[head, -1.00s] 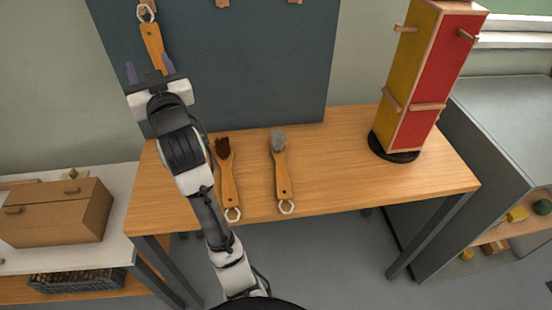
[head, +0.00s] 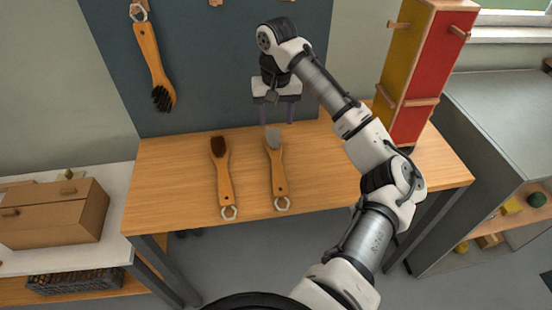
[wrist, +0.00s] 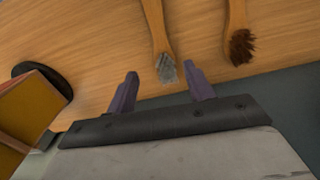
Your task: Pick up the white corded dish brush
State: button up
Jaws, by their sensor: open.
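The white corded dish brush is likely the one with pale grey-white bristles (head: 273,137); it lies on the wooden table with its handle toward the front edge and a whitish cord loop at the handle end. In the wrist view its bristle head (wrist: 166,70) shows between and beyond my fingertips. A brush with dark brown bristles (head: 220,150) lies to its left, also with a pale loop; it shows in the wrist view (wrist: 241,46) on the right. My gripper (head: 277,118) is open and empty, pointing down above the table's back part, behind the pale brush's head.
Another dark-bristled brush (head: 152,60) hangs on the grey-blue back board (head: 200,75). A red and yellow tower with pegs (head: 425,70) stands at the table's right. A cardboard box (head: 55,215) sits on the left side table. The wooden table (head: 325,180) is bare right of the pale brush.

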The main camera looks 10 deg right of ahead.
send_over(276, 158)
notch_tip(276, 158, down, 8)
jog(key=shift+w+d+f, duration=0.1)
jog(key=shift+d+f, duration=0.05)
jog(key=shift+f, duration=0.05)
jog(key=shift+s+a+f+p, duration=0.15)
jog(key=shift+f+p, duration=0.5)
jog(key=shift+f, duration=0.75)
jog(key=shift+s+a+f+p, duration=0.1)
jog(key=shift+f+p, duration=0.5)
jog(key=shift+f, duration=0.75)
jog(key=c, duration=1.1)
jog(key=shift+r, duration=0.15)
notch_tip(276, 158, up, 20)
jog(key=shift+f+b, duration=0.1)
jog(key=shift+b, duration=0.95)
